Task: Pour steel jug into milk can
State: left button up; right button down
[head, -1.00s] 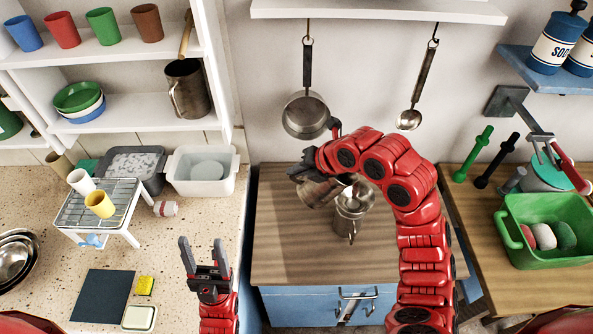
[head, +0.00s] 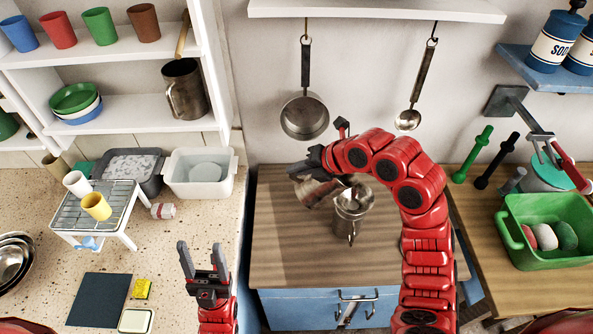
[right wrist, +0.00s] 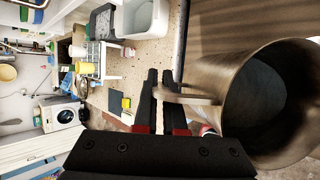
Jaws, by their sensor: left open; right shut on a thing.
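The steel jug (head: 318,191) is tilted in the head view, with its lower end toward the milk can; my right arm partly hides it. My right gripper (head: 308,168) is shut on the jug's handle, which shows between its fingers in the right wrist view (right wrist: 188,97). There the jug (right wrist: 235,100) fills the right side with a dark inside; I cannot make out its contents. The metal milk can (head: 349,228) stands upright on the wooden top, just below and right of the jug. Whether the two touch is unclear. My left gripper (head: 203,262) is open and empty.
A wooden counter (head: 285,250) bears the can and is otherwise clear. A pan (head: 304,117) and a ladle (head: 408,119) hang behind. A rack with cups (head: 125,205) stands left; a green basin (head: 545,250) stands right.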

dwell(0.8)
jog(key=shift+d+b, duration=0.15)
jog(key=shift+b, duration=0.3)
jog(key=shift+d+r+y+b, duration=0.15)
jog(key=shift+r+y+b, duration=0.15)
jog(key=shift+y, duration=0.2)
dwell(0.3)
jog(key=shift+d+m+y+b, duration=0.3)
jog(key=shift+y+b, duration=0.1)
jog(key=shift+b, duration=0.45)
jog(key=shift+d+r, duration=0.1)
jog(key=shift+r, duration=0.15)
jog(key=shift+b, duration=0.4)
